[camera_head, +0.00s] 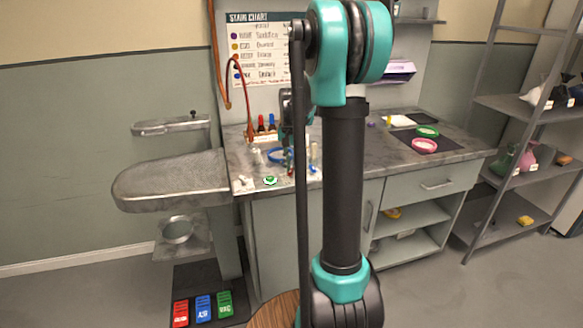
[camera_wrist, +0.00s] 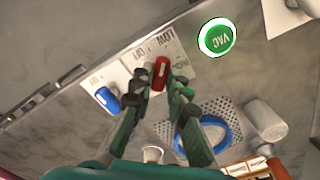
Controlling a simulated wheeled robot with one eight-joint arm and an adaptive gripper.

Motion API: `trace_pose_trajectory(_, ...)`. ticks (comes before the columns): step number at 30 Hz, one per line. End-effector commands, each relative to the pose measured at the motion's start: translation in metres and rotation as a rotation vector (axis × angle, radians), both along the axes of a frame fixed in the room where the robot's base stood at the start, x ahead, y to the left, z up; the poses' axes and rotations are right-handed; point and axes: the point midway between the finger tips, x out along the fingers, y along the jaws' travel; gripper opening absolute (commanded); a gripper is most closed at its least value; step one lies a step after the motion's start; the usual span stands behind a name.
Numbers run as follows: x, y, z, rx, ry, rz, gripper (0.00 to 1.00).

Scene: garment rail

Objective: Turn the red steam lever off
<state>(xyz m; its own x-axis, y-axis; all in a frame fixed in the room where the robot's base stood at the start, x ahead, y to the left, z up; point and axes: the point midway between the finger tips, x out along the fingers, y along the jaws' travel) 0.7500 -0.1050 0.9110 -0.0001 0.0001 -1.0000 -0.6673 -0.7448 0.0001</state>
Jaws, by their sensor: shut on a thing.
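The red steam lever (camera_wrist: 161,70) stands on a white plate (camera_wrist: 170,48) marked OFF, LOW and HIGH in the wrist view. My gripper (camera_wrist: 160,84) has its dark green fingers shut on the lever, one on each side. The lever's red top shows between the fingertips. Its base is partly hidden, so I cannot tell exactly which mark it points to. In the head view, my gripper (camera_head: 288,150) is low over the front of the counter, and my arm hides part of this area.
A blue lever (camera_wrist: 107,99) stands close to the left in the wrist view. A green VAC button (camera_wrist: 218,38) is at the upper right. A blue ring (camera_wrist: 222,128) lies on a perforated plate. Bottles (camera_head: 266,125) stand farther back on the counter (camera_head: 240,160).

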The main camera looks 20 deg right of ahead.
Motion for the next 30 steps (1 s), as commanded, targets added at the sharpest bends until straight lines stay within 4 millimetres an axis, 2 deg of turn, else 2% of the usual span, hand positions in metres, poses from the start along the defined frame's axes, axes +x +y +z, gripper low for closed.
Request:
trace_pose_trajectory(21, 0.0001, 0.0000, 0.0002, 0.000, 0.000, 0.546, 0.00)
trace_pose_trajectory(30, 0.0002, -0.0001, 0.0003, 0.000, 0.000, 0.696, 0.00)
